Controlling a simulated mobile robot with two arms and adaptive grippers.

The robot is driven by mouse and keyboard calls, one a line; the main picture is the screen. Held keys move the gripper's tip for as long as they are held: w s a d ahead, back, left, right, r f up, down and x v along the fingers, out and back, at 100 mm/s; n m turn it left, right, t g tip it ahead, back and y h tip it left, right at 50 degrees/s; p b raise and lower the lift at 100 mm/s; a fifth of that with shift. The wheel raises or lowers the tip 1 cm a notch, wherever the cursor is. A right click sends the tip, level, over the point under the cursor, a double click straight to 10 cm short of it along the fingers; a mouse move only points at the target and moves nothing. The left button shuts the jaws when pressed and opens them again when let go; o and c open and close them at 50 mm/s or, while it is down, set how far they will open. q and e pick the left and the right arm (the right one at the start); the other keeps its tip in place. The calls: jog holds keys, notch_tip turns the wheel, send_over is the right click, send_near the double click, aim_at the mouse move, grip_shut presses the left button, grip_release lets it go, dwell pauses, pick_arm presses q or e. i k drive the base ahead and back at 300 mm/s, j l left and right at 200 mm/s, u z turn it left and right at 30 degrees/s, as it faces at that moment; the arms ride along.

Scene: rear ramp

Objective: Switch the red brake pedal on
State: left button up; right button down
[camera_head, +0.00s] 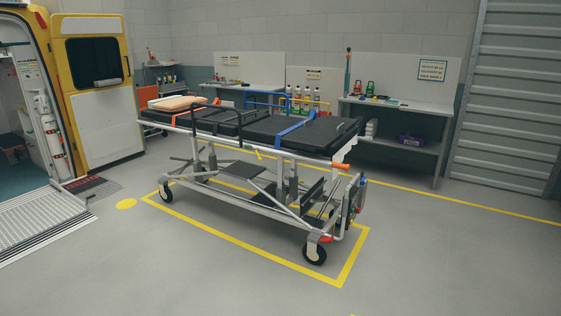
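A wheeled stretcher with a black mattress (300,133) stands inside a yellow floor outline. A small red part, which looks like the brake pedal (326,239), sits low at its near right end, just above the front caster (314,252). It is too small to tell whether it is up or pressed down. An orange-red handle (341,166) sticks out higher at the same end. Neither of my grippers is in view.
An ambulance with an open yellow door (93,84) and a ramp (37,222) stands at left. Workbenches (402,106) line the back wall. A slatted shutter (510,95) is at right. The floor (440,250) in front and to the right of the stretcher is clear.

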aim_at(323, 240)
jog(key=i, duration=1.6)
jog(key=i+j+z, duration=0.1)
jog(key=i, duration=1.5)
